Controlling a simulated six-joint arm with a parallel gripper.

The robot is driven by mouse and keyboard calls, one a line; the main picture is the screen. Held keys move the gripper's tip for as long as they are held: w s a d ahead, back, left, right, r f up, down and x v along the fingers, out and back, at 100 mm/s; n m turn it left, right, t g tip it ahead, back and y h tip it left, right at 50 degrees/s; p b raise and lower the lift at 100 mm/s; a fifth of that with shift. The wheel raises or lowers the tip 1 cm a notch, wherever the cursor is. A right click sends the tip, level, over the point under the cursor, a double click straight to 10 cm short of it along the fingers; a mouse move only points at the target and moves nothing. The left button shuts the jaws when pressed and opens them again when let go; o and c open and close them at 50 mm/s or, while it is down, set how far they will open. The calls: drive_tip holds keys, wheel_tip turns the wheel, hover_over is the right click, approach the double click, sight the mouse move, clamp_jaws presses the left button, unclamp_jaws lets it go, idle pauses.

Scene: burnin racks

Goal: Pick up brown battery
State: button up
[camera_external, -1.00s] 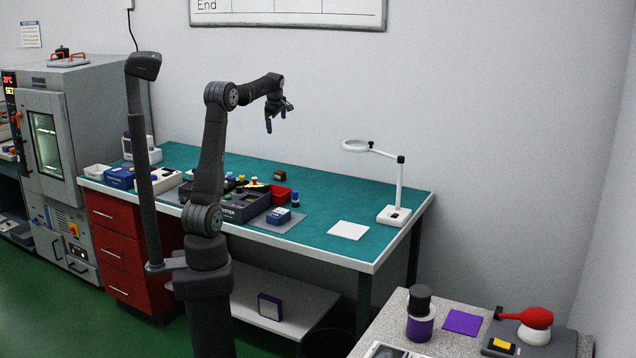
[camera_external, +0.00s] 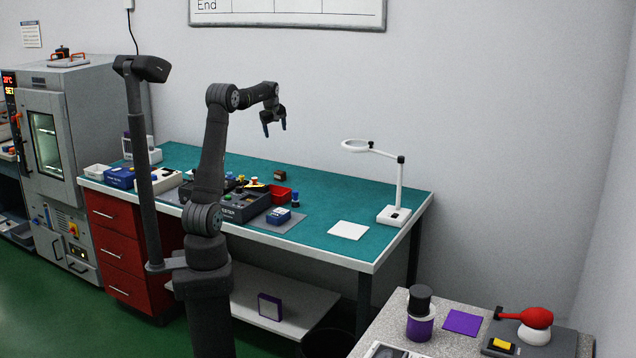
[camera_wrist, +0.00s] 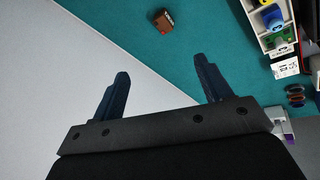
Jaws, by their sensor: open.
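The brown battery (camera_external: 280,174) is a small brown block with a dark top, standing on the teal bench mat near its back edge. In the wrist view the brown battery (camera_wrist: 163,20) lies at the top, beyond the fingertips and between their lines, with clear mat around it. My gripper (camera_external: 275,129) is open and empty, high above the bench, with its fingers pointing down. In the wrist view my gripper (camera_wrist: 163,82) shows two dark blue fingers spread wide apart, well short of the battery.
A red bin (camera_external: 283,195), a dark tester (camera_external: 240,207) and a blue box (camera_external: 279,216) stand in front of the battery. A magnifier lamp (camera_external: 396,190) and a white sheet (camera_external: 348,230) are to the right. The mat between battery and lamp is clear.

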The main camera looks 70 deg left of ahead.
drive_tip(key=s+a+f+m+t+h, duration=0.15)
drive_tip(key=a+f+m, duration=0.35)
drive_tip(key=f+m, duration=0.5)
drive_tip(key=m, duration=0.4)
approach(280, 172)
drive_tip(key=x, duration=1)
drive_tip(key=shift+a+f, duration=0.15)
drive_tip(key=shift+a, duration=0.1)
drive_tip(key=shift+y, duration=0.25)
drive_tip(key=c, duration=1.2)
